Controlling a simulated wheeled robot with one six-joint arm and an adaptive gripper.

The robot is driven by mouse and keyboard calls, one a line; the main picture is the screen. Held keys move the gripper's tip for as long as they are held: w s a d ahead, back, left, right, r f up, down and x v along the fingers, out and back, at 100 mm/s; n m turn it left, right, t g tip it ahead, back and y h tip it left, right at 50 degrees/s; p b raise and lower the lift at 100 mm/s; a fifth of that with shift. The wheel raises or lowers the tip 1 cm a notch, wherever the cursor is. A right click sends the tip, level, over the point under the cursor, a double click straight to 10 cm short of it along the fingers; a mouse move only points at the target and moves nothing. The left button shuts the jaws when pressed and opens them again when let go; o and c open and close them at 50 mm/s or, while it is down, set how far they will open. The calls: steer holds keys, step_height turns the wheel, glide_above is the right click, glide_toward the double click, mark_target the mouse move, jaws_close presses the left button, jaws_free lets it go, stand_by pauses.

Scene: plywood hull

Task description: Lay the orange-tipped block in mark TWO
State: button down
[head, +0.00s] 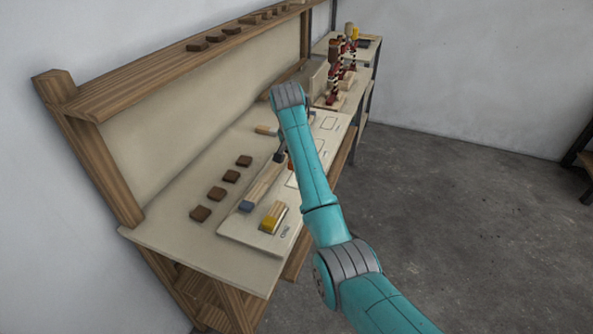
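A pale board (255,238) lies along the front of the bench, with outlined marks (328,122) on it. The lettering at its near end looks like ONE; I cannot read a TWO. A yellow-ended block (273,216) lies at that near end. A long pale block with a blue-grey end (262,186) lies beside it, further back. A small orange-red patch (290,164) shows beside my arm, possibly the orange tip; the rest is hidden. My gripper (280,156) is a dark shape there, mostly behind my arm, and its fingers cannot be made out.
Several dark brown blocks (229,176) lie in a row on the bench behind the board. A small pale block (267,130) lies further along. Red-and-dark figures (333,82) stand at the far end. A wooden shelf (170,67) overhangs the back.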

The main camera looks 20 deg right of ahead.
steer(key=shift+f, duration=3.15)
steer(key=c, duration=0.9)
jaws_free()
steer(key=shift+f, duration=0.1)
steer(key=shift+o, duration=0.2)
steer(key=v, duration=1.2)
